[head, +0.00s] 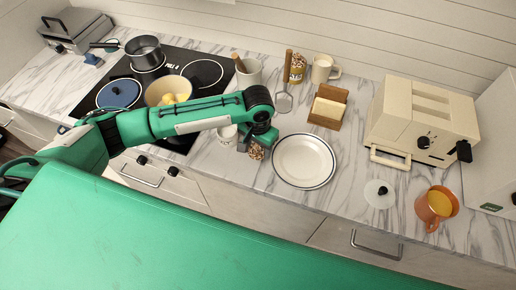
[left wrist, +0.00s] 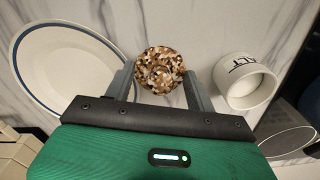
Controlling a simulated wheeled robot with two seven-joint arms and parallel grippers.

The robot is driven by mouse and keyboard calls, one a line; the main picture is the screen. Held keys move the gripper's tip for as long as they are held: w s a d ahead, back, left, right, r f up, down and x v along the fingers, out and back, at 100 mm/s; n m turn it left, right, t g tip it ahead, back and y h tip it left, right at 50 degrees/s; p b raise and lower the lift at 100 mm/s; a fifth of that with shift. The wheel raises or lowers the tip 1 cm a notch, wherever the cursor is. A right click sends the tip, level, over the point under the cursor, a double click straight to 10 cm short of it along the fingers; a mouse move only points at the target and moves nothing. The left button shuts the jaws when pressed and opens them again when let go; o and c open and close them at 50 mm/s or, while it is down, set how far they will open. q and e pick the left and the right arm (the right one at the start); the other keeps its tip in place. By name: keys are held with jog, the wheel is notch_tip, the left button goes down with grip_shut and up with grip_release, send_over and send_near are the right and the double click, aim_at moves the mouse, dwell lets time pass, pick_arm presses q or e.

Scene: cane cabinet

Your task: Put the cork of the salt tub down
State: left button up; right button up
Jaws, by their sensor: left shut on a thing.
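My left gripper (head: 250,147) is low over the counter, between the white plate and the salt tub. It is shut on the cork (left wrist: 160,68), a round, speckled brown piece between the two fingers in the left wrist view. The cork also shows below the gripper in the head view (head: 257,153). I cannot tell whether it touches the counter. The salt tub (left wrist: 244,84) is white with dark lettering and stands apart from the cork, its top uncovered. In the head view the tub (head: 227,134) is partly hidden by my left arm. My right gripper is not in view.
The plate (head: 304,161) lies close right of the gripper. A butter box (head: 328,106), spoon rest (head: 283,102), mug (head: 322,69) and utensil crock (head: 249,74) stand behind. The stove with pans is left; the toaster (head: 423,120) and copper cup (head: 436,206) are right.

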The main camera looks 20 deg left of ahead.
aim_at(258, 152)
pick_arm(q)
notch_tip(258, 152, down, 3)
jog(key=shift+r, duration=0.1)
jog(key=o, duration=0.7)
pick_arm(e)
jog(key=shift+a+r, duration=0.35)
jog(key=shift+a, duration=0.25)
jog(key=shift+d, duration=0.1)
pick_arm(q)
jog(key=shift+r, duration=0.4)
notch_tip(258, 152, up, 10)
jog(key=b, duration=0.3)
jog(key=shift+r, duration=0.65)
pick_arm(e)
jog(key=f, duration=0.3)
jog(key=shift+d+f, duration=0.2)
